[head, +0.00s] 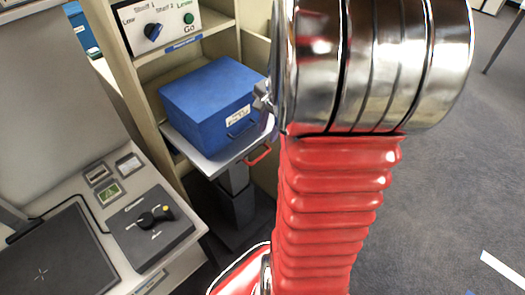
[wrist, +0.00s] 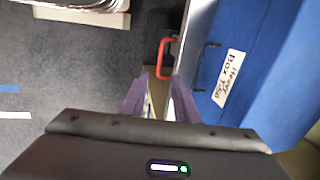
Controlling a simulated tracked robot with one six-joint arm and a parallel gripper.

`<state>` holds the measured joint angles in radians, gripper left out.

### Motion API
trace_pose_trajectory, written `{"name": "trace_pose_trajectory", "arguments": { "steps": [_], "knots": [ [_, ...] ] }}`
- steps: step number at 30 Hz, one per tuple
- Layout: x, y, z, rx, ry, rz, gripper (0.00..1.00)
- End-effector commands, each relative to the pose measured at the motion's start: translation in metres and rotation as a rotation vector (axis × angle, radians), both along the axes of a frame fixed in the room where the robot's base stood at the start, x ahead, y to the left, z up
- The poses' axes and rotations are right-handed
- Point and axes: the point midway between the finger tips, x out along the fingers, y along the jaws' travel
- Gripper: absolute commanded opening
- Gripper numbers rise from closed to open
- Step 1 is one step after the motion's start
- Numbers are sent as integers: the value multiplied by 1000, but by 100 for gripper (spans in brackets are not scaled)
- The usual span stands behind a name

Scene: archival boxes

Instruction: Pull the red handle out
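The red handle (head: 258,156) is a small bracket on the front edge of a pale shelf tray (head: 205,163) in the head view. In the wrist view the red handle (wrist: 162,57) shows on the tray's edge, just beyond my fingertips. My gripper (wrist: 160,82) is open, with two purple fingers apart and nothing seen held between them. The handle's near end lies close to the gap; I cannot tell the depth between them. In the head view my arm hides most of the gripper.
A blue box (head: 212,105) with its own dark handle and a label sits on the tray, inside a beige shelf unit (head: 129,72). A panel with a dial and green button (head: 188,18) is above. A grey control desk (head: 150,222) stands at left. Carpet at right is open.

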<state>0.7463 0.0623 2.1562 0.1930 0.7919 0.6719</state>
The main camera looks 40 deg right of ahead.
Motion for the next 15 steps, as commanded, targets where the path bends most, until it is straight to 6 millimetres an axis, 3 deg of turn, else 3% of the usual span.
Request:
{"name": "trace_pose_trajectory", "arguments": {
  "steps": [15],
  "knots": [
    [13, 1, -68, 2, 2, 1, 28]
  ]
}}
